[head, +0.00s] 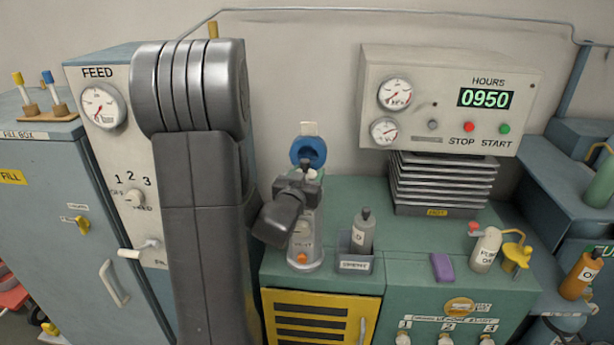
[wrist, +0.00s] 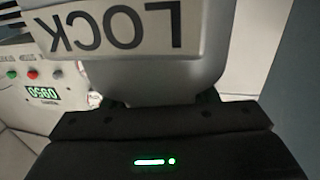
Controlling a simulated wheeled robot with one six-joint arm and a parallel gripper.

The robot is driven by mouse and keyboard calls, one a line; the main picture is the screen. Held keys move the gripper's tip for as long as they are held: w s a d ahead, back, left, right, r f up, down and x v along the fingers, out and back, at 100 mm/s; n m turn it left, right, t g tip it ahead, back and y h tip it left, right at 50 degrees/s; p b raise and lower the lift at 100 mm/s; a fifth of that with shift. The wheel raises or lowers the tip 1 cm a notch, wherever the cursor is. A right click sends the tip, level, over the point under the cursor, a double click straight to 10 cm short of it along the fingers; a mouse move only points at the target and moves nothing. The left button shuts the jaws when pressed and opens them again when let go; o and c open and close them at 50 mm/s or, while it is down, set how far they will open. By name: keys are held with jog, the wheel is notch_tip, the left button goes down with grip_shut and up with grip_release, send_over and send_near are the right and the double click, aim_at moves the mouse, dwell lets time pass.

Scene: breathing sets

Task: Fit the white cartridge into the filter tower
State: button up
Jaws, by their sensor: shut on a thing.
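The filter tower (head: 307,235) is a pale grey upright column on the green bench, with an orange button low on its front. Its blue-lined round lid (head: 323,151) stands open behind the top. My dark gripper (head: 297,188) is at the tower's top and shut. A dark knob and a small pale piece, seemingly the white cartridge (head: 314,175), show just above and beside the jaws. Most of it is hidden, so its depth in the tower cannot be told. In the wrist view, the dark gripper body (wrist: 160,130) fills the bottom, and a LOCK plate (wrist: 115,45) appears upside down.
A grey bottle-like cartridge (head: 361,234) stands in a SPENT holder (head: 353,264) right of the tower. A purple block (head: 442,266) and a white bottle (head: 485,250) are farther right. The hours panel (head: 450,95) stands behind over a finned block (head: 437,182).

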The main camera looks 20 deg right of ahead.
jog(key=o, duration=1.5)
jog(key=shift+r+p, duration=0.7)
jog(key=shift+p, duration=0.25)
jog(key=b+v, duration=0.2)
jog(key=v, duration=1)
jog(key=shift+b, duration=0.3)
jog(key=shift+w, duration=0.1)
jog(key=p+x, duration=0.2)
jog(key=x, duration=0.8)
jog(key=shift+w+d, duration=0.1)
jog(key=shift+d, duration=0.1)
jog(key=shift+w+d+f+b, duration=0.35)
jog(key=shift+w+d+f, duration=0.2)
jog(key=shift+w+f, duration=0.1)
jog(key=shift+s+a+b, duration=0.1)
jog(key=shift+s+b, duration=0.05)
jog(key=shift+b, duration=0.2)
